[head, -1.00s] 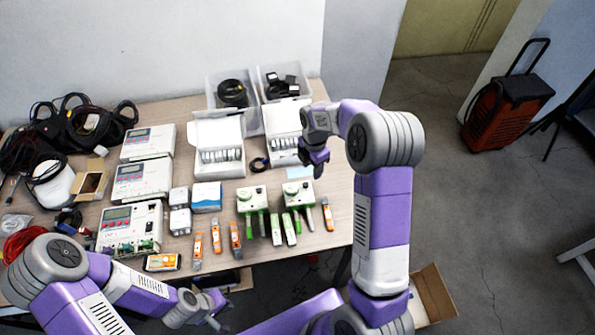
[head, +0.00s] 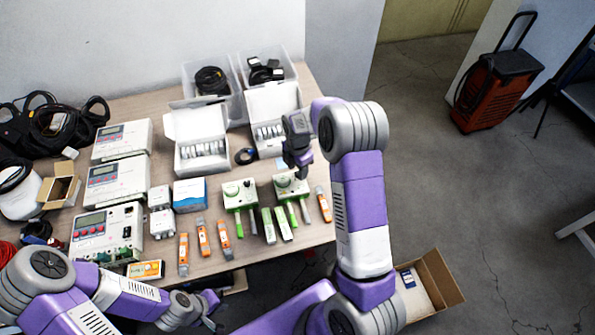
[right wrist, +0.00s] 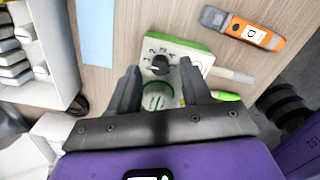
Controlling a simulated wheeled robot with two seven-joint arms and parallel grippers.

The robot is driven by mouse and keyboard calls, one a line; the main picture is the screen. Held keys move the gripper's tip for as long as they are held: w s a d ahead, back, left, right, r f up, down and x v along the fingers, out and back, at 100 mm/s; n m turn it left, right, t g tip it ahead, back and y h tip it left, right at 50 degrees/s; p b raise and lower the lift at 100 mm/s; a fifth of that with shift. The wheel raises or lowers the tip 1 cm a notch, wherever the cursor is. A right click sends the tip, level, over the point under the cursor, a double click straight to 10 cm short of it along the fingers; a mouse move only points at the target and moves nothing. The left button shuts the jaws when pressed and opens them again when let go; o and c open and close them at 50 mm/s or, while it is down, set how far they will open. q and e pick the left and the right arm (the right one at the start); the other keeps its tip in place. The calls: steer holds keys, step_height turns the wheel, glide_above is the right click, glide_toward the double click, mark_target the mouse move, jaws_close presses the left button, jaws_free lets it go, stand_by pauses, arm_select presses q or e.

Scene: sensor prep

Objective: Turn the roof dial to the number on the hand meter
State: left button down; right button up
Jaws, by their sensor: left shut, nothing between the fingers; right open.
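A white-and-green box (head: 291,184) stands at the table's right front; the right wrist view shows its top with a dark round dial (right wrist: 158,65) and printed numbers around it. I cannot tell the dial's exact setting. My right gripper (head: 301,172) is open above this box, its fingers (right wrist: 157,78) on either side of the dial in the wrist view; contact is unclear. An orange-and-grey hand meter (head: 323,204) lies right of the box; its small screen shows in the wrist view (right wrist: 250,33), the character unclear. My left gripper (head: 211,302) is shut and empty at the front edge.
A second white-and-green box (head: 239,193) stands to the left, with green-and-white sticks (head: 276,225) in front. More orange hand meters (head: 203,237) lie further left. An open white carton (head: 272,107) stands behind the right box. Floor right of the table is mostly free.

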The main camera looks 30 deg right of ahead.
steer(key=shift+f, duration=0.55)
steer(key=shift+c, duration=0.2)
jaws_close()
